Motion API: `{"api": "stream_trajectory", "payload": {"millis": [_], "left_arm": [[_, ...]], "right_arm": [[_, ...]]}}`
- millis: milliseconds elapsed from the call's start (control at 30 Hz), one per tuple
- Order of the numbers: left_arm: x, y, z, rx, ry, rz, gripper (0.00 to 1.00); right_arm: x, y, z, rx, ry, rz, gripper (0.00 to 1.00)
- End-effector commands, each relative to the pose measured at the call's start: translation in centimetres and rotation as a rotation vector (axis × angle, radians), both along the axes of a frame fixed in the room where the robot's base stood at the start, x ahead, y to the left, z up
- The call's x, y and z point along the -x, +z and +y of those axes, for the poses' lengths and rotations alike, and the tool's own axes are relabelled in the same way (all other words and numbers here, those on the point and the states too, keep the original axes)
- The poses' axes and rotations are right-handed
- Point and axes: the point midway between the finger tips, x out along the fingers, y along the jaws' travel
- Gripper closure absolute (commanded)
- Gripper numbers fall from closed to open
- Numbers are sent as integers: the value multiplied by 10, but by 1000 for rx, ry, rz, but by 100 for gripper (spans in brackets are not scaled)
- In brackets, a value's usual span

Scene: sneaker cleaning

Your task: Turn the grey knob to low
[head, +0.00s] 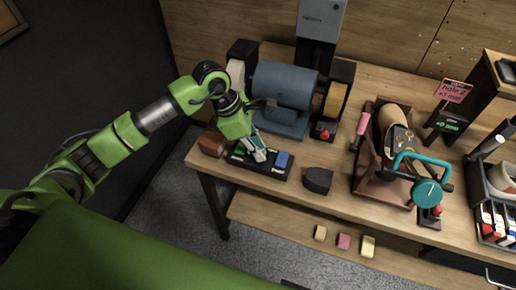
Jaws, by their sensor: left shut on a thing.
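I cannot pick out a grey knob for certain in the head view. My left gripper (258,153) reaches down from the left to a black tray (270,171) at the front left of the bench. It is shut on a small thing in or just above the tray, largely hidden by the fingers. A blue block (282,159) lies in the tray just right of the fingers. Behind stands a blue bench machine (284,85) with a white wheel on its left and a tan wheel on its right. My right gripper is not in view.
A red button (325,133) sits in front of the machine. A dark block (318,180) lies right of the tray. A brown shoe stand (368,183) and a teal-handled tool (427,192) stand further right. Several small blocks lie on the lower shelf (290,222).

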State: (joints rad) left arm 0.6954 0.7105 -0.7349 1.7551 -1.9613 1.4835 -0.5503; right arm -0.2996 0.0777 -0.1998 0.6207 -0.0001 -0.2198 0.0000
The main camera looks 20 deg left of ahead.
Motion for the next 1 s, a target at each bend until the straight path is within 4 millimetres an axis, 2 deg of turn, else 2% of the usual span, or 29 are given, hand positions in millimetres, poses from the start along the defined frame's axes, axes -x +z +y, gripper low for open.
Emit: {"api": "stream_trajectory", "payload": {"millis": [1000], "left_arm": [[4,-1,-6,3,896,-6,100]], "right_arm": [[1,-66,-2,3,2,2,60]]}}
